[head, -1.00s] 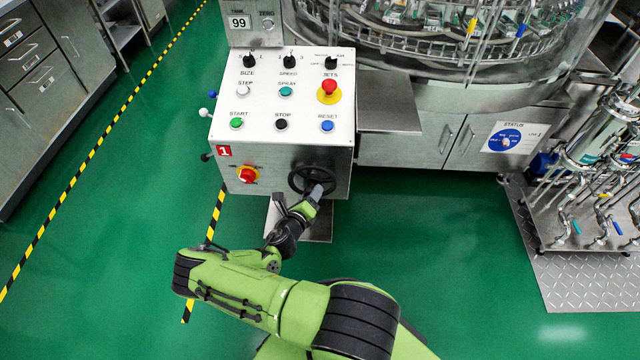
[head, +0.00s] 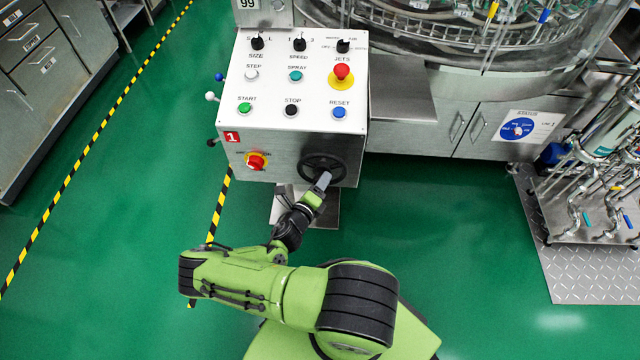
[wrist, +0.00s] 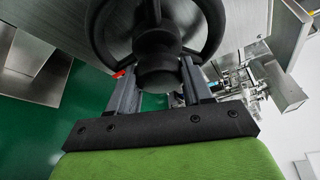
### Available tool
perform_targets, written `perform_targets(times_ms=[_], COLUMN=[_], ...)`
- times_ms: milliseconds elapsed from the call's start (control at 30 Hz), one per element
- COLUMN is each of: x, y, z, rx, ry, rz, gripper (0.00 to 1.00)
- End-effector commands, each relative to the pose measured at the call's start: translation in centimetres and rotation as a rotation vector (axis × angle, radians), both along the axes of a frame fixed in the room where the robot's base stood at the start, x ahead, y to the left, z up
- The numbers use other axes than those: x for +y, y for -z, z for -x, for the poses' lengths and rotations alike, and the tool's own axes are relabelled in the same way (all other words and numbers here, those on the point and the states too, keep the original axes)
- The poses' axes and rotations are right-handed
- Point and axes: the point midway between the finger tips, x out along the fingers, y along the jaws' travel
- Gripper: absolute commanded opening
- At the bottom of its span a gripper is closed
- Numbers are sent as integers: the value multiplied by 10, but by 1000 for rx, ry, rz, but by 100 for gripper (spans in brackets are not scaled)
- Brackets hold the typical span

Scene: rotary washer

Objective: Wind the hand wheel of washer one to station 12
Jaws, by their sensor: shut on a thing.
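The black hand wheel (head: 309,163) is on the right of the front face of washer one's control box, below the sloping panel (head: 270,95) and beside a red "1" label (head: 232,137). My gripper (head: 323,181) is at the lower right of the wheel. In the wrist view the wheel's rim and spokes (wrist: 211,30) fill the top, with a black knob (wrist: 158,72) nearest me. My gripper (wrist: 160,88) has its two grey fingers on either side of that knob, shut on it. The counter (head: 247,4) at the top edge is cut off and reads 99.
A red rotary switch (head: 256,161) sits left of the wheel. Small lever knobs (head: 210,97) stick out of the box's left side. A steel shelf (head: 402,98) is to the right. A piping skid (head: 590,200) stands at far right. Green floor is open around my base.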

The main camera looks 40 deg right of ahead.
Motion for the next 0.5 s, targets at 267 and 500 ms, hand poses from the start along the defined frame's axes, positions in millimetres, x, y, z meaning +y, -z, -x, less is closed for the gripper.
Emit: perform_targets(times_ms=[267, 500], x=[0, 1], y=[-3, -2], z=[-4, -2], rx=[-7, -4], ry=[-10, -6], rz=[6, 4], gripper=[75, 75])
